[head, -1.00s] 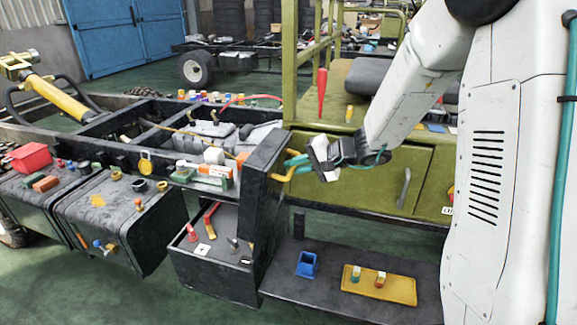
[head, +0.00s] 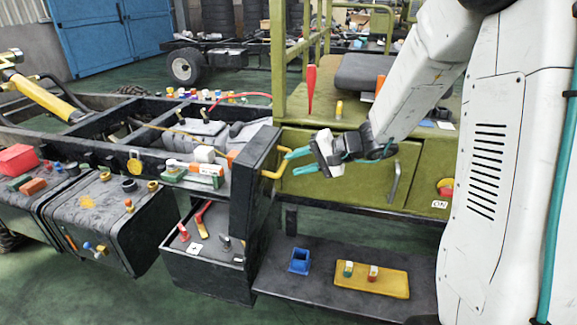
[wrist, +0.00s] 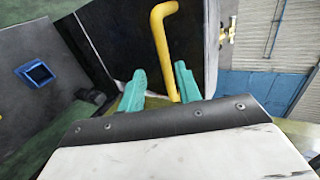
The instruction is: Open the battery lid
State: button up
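The battery lid (head: 252,190) is a black panel standing upright at the right side of the open battery box (head: 205,268). Its yellow handle (head: 271,170) sticks out from the face towards my gripper. The lid (wrist: 185,40) and the handle (wrist: 160,45) also show in the wrist view. My gripper (head: 287,171) is open, with its teal fingers spread to the right of the handle. In the wrist view, the handle's lower end lies between the fingers in the picture, nearer the right one. I cannot tell whether either finger touches it.
A low dark shelf (head: 270,283) holds a blue bin (head: 300,261) and a yellow tray (head: 390,279). Red and dark terminals show on the battery box. The green cabinet (head: 330,190) stands behind my gripper, with a red-yellow switch (head: 445,187) at right.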

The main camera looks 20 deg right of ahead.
jog(key=v, duration=0.4)
jog(key=shift+d, duration=0.1)
dwell(0.4)
jog(key=s+a+n+g+h, duration=0.3)
jog(key=s+g, duration=0.4)
jog(key=s, duration=0.9)
jog(key=s+r+n+t+h, duration=0.1)
jog(key=s+r+n+h, duration=0.3)
jog(key=s, duration=1)
notch_tip(320, 180, up, 3)
jog(key=h, duration=0.3)
jog(key=shift+s+r, duration=0.2)
jog(key=shift+s, duration=0.1)
